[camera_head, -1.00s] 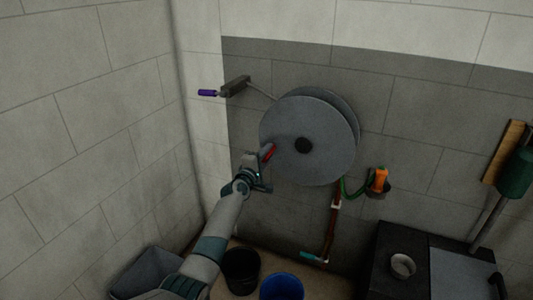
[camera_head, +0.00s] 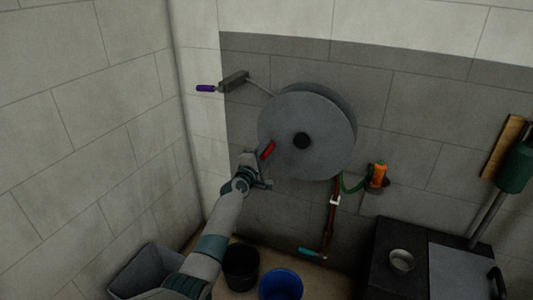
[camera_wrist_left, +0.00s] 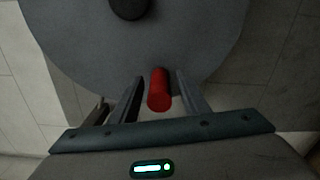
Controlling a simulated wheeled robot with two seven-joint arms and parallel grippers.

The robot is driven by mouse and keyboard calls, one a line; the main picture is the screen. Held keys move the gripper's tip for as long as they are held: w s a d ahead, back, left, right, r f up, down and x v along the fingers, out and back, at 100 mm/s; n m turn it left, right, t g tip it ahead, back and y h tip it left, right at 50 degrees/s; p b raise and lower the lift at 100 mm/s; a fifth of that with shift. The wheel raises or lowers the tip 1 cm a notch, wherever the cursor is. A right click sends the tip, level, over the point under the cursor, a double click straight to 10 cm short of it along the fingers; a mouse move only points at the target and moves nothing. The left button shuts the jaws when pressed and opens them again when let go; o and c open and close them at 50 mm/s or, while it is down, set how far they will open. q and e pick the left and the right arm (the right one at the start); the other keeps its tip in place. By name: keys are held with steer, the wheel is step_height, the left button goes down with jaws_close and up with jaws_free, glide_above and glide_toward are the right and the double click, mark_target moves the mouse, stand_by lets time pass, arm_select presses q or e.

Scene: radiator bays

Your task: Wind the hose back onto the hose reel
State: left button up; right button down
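The hose reel (camera_head: 320,115) is a large grey disc on the wall with a dark hub (camera_head: 302,140). Its red crank handle (camera_head: 267,150) sticks out at the disc's lower left. My left gripper (camera_head: 257,165) is at this handle. In the left wrist view the red handle (camera_wrist_left: 159,90) stands between the two fingers, with gaps on both sides, so the gripper is open around it. A short piece of green hose (camera_head: 350,187) shows below the reel and leads to an orange nozzle (camera_head: 378,175) in a wall holder. My right gripper is out of view.
A purple-handled lever (camera_head: 206,88) on a grey bracket is up left of the reel. A brown pipe (camera_head: 331,225) runs down below the reel. Black (camera_head: 241,267) and blue (camera_head: 281,285) buckets stand on the floor. A dark cabinet (camera_head: 390,265) is at the right.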

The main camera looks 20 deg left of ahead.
arm_select(q)
steer(key=shift+s, duration=0.1)
steer(key=shift+s, duration=0.5)
steer(key=s+p, duration=0.1)
steer(key=s, duration=0.3)
steer(key=shift+s+p, duration=0.35)
steer(key=shift+p, duration=0.05)
glide_toward(261, 159)
steer(key=shift+s+a+f, duration=0.1)
steer(key=shift+s+a, duration=0.05)
steer(key=shift+s, duration=0.9)
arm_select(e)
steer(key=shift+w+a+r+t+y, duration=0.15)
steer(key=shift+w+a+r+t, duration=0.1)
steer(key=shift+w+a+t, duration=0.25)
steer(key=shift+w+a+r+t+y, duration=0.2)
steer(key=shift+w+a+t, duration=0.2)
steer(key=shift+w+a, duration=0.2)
